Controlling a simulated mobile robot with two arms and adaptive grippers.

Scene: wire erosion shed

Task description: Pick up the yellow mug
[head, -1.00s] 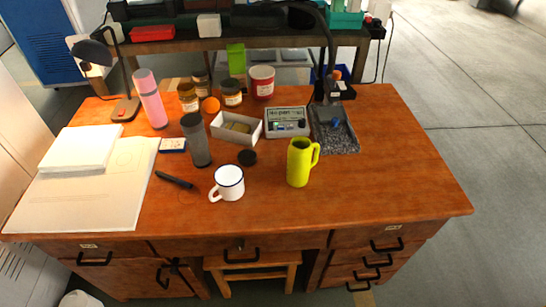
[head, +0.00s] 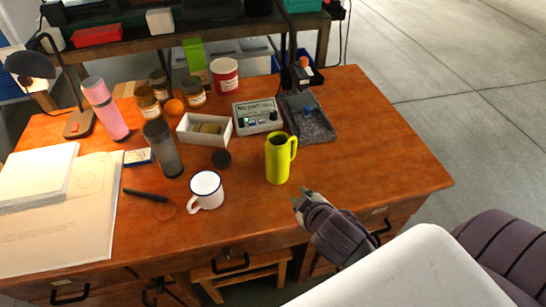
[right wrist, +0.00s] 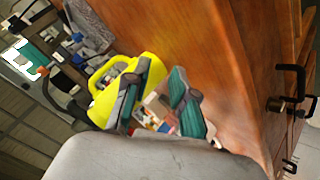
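The yellow mug (head: 278,160) is tall and stands upright on the wooden desk, its handle on the right. It also shows in the right wrist view (right wrist: 103,98), beyond the fingers and partly hidden by one. My right gripper (head: 303,197) is in front of the mug and a little to its right, near the desk's front edge, apart from it. In the right wrist view its two fingers (right wrist: 160,100) are spread with nothing held between them. My left gripper is not in view.
A white enamel mug (head: 206,188) stands left of the yellow mug. A meter (head: 257,116) and a grey tray (head: 322,130) lie behind. The desk's right side is clear.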

